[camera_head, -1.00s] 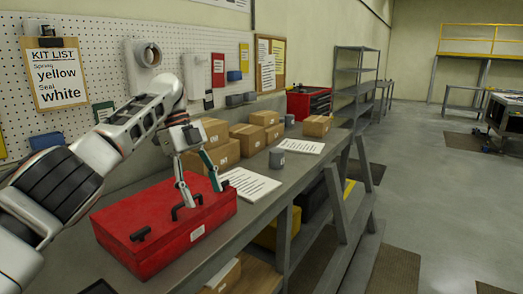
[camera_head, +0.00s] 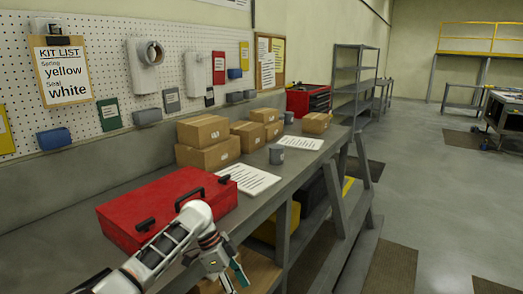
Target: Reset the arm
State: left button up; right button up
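My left arm comes in from the bottom left, and my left gripper (camera_head: 235,280) hangs low in front of the bench's front edge. Its fingers look apart with nothing between them, though the tips are near the bottom of the picture. A closed red toolbox (camera_head: 165,207) with a black handle on its lid lies on the grey workbench (camera_head: 60,235). The gripper is in front of the toolbox and apart from it; my arm hides part of the toolbox's front. My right gripper is not in view.
Cardboard boxes (camera_head: 208,143), a grey cup (camera_head: 277,155) and paper sheets (camera_head: 250,180) are on the bench. A kit list clipboard (camera_head: 60,72) reading yellow spring, white seal hangs on the pegboard. Cardboard boxes and yellow bins (camera_head: 268,230) sit on the shelf below.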

pick_arm(q)
jog(key=s+a+f+n+t, duration=0.1)
jog(key=s+f+n+t, duration=0.2)
jog(key=s+f+n, duration=0.55)
jog(key=s+f+n+t, duration=0.1)
jog(key=s+f+t, duration=0.3)
jog(key=f, duration=1)
jog(key=s+a+r+n+t+y, duration=0.3)
jog(key=s+a+r+n+t, duration=0.1)
jog(key=s+a, duration=1.1)
jog(key=shift+s+n+t, duration=0.35)
jog(key=shift+s+t, duration=0.15)
jog(key=shift+t, duration=0.3)
jog(key=shift+a, duration=0.1)
